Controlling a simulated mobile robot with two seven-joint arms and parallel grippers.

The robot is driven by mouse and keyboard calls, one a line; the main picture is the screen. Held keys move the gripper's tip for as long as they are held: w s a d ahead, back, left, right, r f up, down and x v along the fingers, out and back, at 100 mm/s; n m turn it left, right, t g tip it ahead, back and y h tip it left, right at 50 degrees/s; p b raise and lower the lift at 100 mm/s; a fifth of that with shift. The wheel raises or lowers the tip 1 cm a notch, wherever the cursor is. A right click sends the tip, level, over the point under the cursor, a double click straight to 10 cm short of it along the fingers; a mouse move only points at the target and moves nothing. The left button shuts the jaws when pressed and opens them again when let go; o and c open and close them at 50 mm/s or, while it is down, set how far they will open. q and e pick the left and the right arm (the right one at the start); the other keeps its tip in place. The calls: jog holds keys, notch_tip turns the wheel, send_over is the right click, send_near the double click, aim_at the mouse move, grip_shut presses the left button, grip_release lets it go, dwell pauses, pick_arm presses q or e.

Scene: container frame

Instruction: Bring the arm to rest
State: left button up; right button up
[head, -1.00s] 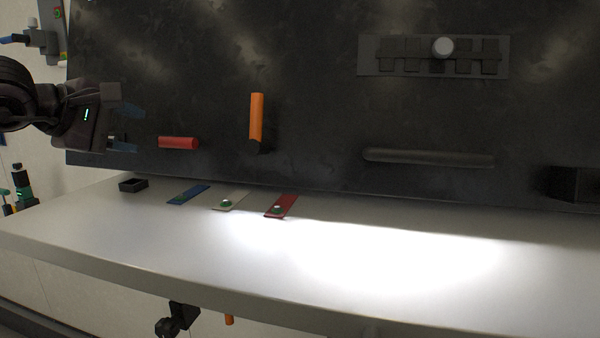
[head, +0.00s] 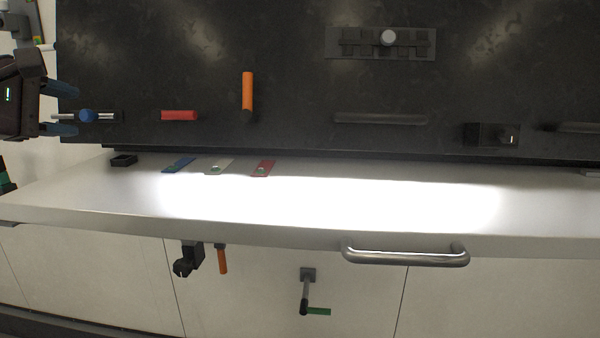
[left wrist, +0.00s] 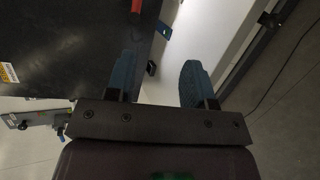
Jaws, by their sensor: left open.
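My left gripper (head: 62,108) is at the far left of the head view, in front of the dark panel's left edge. Its two blue fingers are apart with nothing between them. A blue knob on a metal bar (head: 87,116) shows on the panel just right of the fingers. The left wrist view also shows the open gripper (left wrist: 158,85), with the dark panel on one side and the pale shelf on the other. My right gripper is not in view.
The dark panel (head: 290,90) carries a red handle (head: 180,115), an orange handle (head: 247,92) and a slotted plate (head: 350,50). The white shelf (head: 330,205) below holds a small black box (head: 123,160) and blue, white and red tags. A metal handle (head: 405,256) projects from its front.

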pick_arm(q)
jog(key=d+n+h, duration=0.5)
jog(key=n+h, duration=0.2)
jog(key=w+a+f+n+t+y, duration=0.1)
jog(key=a+f+n+t+y, duration=0.15)
jog(key=f+n, duration=0.85)
jog(key=a+f+n+t+y, duration=0.1)
jog(key=a+f+n+y, duration=0.2)
jog(key=f+n, duration=0.75)
jog(key=w+a+f+n+t+y, duration=0.1)
jog(key=a+f+n+t+y, duration=0.15)
jog(key=f+n, duration=0.8)
jog(key=s+d+f+n+g+y, duration=0.2)
jog(key=s+f+n, duration=0.25)
jog(key=f, duration=0.45)
jog(key=s+d+f+n+g+y, duration=0.1)
jog(key=s+d+f+n+g, duration=0.1)
jog(key=s+f+n, duration=0.45)
jog(key=s+d+f+n+g, duration=0.2)
jog(key=s+d+f, duration=0.2)
jog(key=s+f, duration=0.2)
jog(key=s+d+f+n+g, duration=0.2)
jog(key=s+d+f, duration=0.2)
jog(key=s+f, duration=0.3)
jog(key=shift+s+d+f+n+y, duration=0.25)
jog(key=shift+f+n+y, duration=0.05)
jog(key=shift+f, duration=0.6)
